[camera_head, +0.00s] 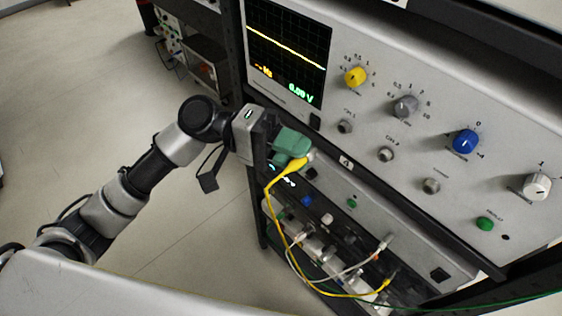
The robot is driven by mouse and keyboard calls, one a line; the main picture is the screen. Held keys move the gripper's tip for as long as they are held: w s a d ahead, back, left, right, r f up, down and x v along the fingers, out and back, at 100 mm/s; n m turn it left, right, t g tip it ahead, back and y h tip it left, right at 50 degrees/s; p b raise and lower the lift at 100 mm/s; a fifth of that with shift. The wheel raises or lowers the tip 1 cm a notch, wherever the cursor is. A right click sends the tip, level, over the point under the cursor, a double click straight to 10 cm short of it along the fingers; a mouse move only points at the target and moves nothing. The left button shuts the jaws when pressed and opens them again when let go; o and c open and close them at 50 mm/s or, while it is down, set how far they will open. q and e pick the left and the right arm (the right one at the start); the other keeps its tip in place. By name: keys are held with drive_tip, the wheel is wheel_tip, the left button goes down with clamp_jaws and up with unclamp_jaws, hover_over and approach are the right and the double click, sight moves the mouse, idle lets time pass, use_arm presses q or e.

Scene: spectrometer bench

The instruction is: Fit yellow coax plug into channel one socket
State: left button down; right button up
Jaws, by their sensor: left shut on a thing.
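The yellow coax plug (296,164) is held at the green fingers of my left gripper (292,146), in front of the lower part of the scope. The gripper is shut on the plug and partly hides it. The plug's tip points right. The channel one socket (345,127), under the CH 1 label, is empty and lies up and to the right of the plug, apart from it. A yellow cable (283,222) hangs from the plug down to the lower unit. My right gripper is not in view.
The scope panel (452,98) has a lit screen (289,48), a yellow knob (355,76), a grey knob (405,106) and a blue knob (466,141). The channel two socket (386,154) sits right of channel one. A white cable (345,272) crosses the lower unit. Open floor lies left.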

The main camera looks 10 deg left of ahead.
use_arm(q)
drive_tip(key=shift+w+d+r+b, duration=0.1)
drive_tip(key=shift+w+d+b, duration=0.2)
drive_tip(key=shift+w+d, duration=1.4)
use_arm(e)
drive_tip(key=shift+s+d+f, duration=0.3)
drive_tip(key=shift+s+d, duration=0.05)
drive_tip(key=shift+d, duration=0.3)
use_arm(q)
drive_tip(key=shift+w+a, duration=0.1)
drive_tip(key=shift+w, duration=0.05)
drive_tip(key=shift+w, duration=0.1)
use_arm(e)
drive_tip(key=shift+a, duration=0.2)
use_arm(q)
drive_tip(key=shift+w, duration=0.1)
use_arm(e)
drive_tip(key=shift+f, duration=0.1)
use_arm(q)
drive_tip(key=shift+w+d, duration=0.55)
drive_tip(key=shift+w, duration=0.05)
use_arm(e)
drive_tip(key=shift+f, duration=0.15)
use_arm(q)
drive_tip(key=shift+w+d, duration=0.1)
